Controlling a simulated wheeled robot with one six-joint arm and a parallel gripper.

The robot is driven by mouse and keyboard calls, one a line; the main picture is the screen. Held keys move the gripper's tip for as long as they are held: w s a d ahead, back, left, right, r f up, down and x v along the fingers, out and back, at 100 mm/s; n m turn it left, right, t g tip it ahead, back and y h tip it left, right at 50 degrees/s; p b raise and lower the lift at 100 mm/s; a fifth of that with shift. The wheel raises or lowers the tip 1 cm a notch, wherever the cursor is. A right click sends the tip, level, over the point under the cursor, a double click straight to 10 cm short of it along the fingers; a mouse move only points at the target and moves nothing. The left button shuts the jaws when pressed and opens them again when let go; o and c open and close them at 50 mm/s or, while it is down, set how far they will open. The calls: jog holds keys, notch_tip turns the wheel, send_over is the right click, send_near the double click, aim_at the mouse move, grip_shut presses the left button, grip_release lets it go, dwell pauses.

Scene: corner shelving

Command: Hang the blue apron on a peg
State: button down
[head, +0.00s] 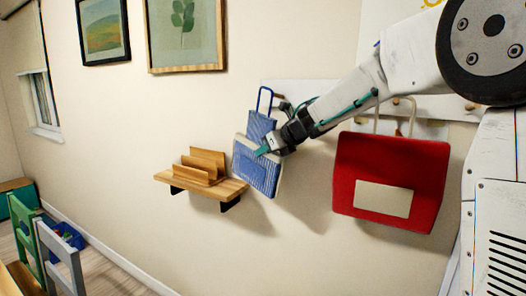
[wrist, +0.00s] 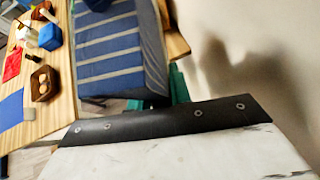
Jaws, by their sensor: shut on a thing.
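The blue apron (head: 262,176) is striped, with a pale edge and a blue neck loop at its top. It hangs upright, slightly tilted, in front of the wall in the head view. My gripper (head: 264,151) is shut on its upper body, below the loop. The loop stands in front of the left end of the white peg rail (head: 448,106); I cannot tell whether it is around a peg. In the wrist view the striped apron (wrist: 122,50) fills the top middle, and a bit of teal finger shows beside it. My arm hides part of the rail.
A red apron (head: 388,218) with a pale pocket hangs from the rail to the right. A small wooden shelf (head: 225,188) with a wooden holder (head: 208,168) is left of the blue apron. Framed pictures hang above. The wrist view shows a table (wrist: 60,110) with small objects.

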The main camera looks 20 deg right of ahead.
jog(key=w+d, duration=0.4)
jog(key=shift+d+f, duration=0.2)
jog(key=shift+f, duration=0.2)
dwell(0.4)
jog(key=shift+w, duration=0.15)
dwell(0.4)
jog(key=c, duration=1.2)
grip_release()
